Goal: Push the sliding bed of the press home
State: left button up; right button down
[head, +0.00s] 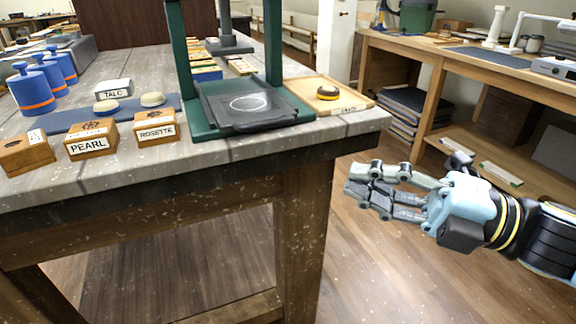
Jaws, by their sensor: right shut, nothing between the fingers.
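The press is a dark green frame (182,60) standing on the table near its right end. Its dark sliding bed (236,103) sits low between the uprights and reaches toward the front table edge, with a pale round mark on its top. My right gripper (357,180) is shut and empty. It is off the table, to the right of the table's front corner and lower than the bed, with its fingers pointing left. It touches nothing that I can see. My left gripper does not show.
Wooden boxes labelled PEARL (91,139) and ROSETTE (155,128) stand along the front edge. Blue weights (32,90) are at the left. A wooden tray (300,92) with a dark round piece (328,92) lies right of the press. A side bench (450,60) stands at the right.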

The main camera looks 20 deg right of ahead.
aim_at(267, 126)
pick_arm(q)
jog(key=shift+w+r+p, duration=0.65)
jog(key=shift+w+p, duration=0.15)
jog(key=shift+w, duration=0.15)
pick_arm(e)
jog(key=shift+w+a+r, duration=0.2)
jog(key=shift+w+a, duration=1.05)
jog(key=shift+w, duration=0.6)
jog(key=shift+w+a+r, duration=0.25)
jog(key=shift+w+a, duration=0.95)
jog(key=shift+w, duration=0.6)
jog(key=shift+w+a+r, duration=0.2)
jog(key=shift+w+a, duration=1.05)
jog(key=shift+w, duration=0.6)
jog(key=w, duration=0.4)
jog(key=shift+w, duration=0.3)
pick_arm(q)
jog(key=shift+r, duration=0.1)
pick_arm(e)
jog(key=shift+s, duration=0.1)
